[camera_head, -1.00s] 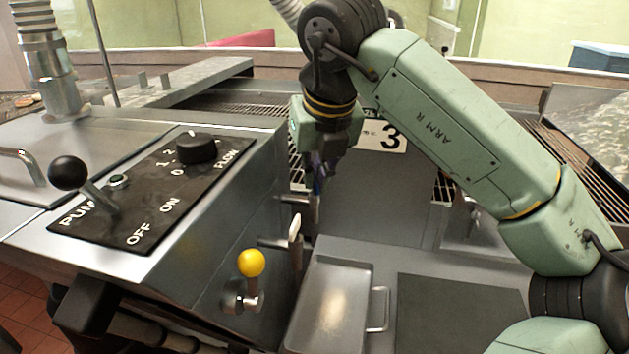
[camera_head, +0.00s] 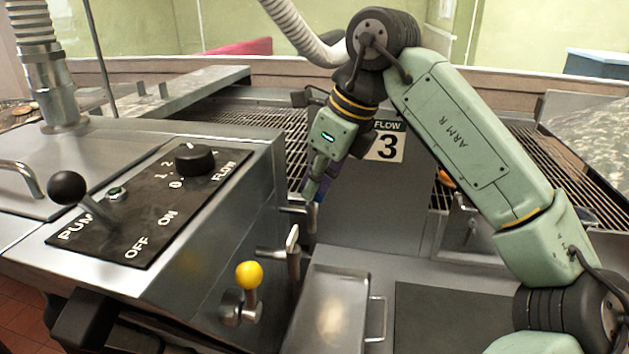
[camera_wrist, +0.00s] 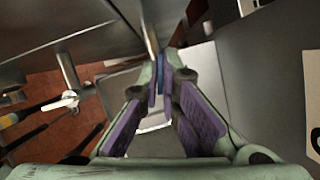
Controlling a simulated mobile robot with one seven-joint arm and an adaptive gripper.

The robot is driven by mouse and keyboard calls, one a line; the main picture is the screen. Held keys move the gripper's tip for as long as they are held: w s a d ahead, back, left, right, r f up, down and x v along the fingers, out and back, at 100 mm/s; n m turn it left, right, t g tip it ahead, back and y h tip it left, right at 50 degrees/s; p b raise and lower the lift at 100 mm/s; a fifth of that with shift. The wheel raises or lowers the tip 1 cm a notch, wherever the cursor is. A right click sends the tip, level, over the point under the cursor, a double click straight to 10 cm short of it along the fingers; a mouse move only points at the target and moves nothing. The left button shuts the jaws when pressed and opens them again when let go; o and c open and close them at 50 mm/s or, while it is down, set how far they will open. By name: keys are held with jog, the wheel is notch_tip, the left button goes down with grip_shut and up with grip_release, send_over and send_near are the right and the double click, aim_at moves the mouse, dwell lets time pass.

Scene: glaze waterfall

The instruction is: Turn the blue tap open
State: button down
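The blue tap (camera_head: 321,192) is on the right side of the steel housing, above and behind the white-handled tap. Its handle is mostly hidden by my gripper (camera_head: 310,192), which points down at it from above. In the wrist view my gripper (camera_wrist: 160,88) has its purple-padded fingers converging to a narrow gap, and a blue strip of the tap (camera_wrist: 163,60) shows at the tips. Whether the fingers grip the handle or only stand beside it is unclear.
A white-handled tap (camera_head: 293,238) and a yellow-knobbed tap (camera_head: 249,275) sit nearer on the same housing side. A control panel (camera_head: 150,205) with a black knob and lever is on top.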

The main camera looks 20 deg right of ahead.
dwell(0.4)
jog(key=c, duration=1.8)
grip_release()
jog(key=shift+r, duration=0.1)
jog(key=v, duration=1.1)
jog(key=shift+d+r, duration=0.15)
jog(key=shift+r, duration=0.25)
jog(key=shift+s+f, duration=0.1)
